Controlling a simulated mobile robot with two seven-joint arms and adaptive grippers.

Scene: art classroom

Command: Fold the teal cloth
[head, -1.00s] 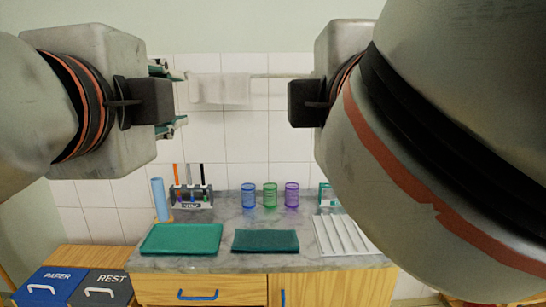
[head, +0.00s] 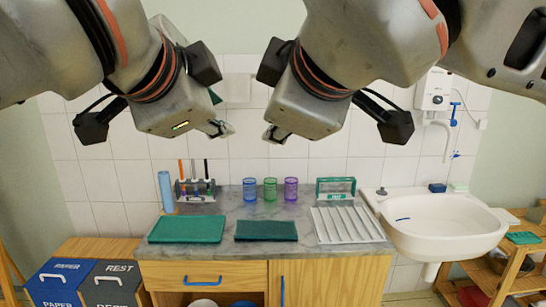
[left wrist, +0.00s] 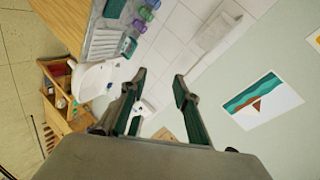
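The teal cloth (head: 266,230) lies flat on the grey counter as a dark rectangle, in the middle near the front edge. My left gripper (head: 218,129) is in the air above and behind the counter, well clear of the cloth. In the left wrist view its two fingers (left wrist: 160,78) stand apart with nothing between them. My right gripper (head: 271,134) is also raised, facing the left one, apart from the cloth. Its fingers are mostly hidden, so I cannot tell how they stand.
A green tray (head: 187,229) lies left of the cloth, and a white ribbed rack (head: 347,225) lies right. Blue (head: 250,189), green (head: 270,188) and purple (head: 291,189) cups stand behind. A brush holder (head: 195,190) is back left; a sink (head: 440,220) is at right.

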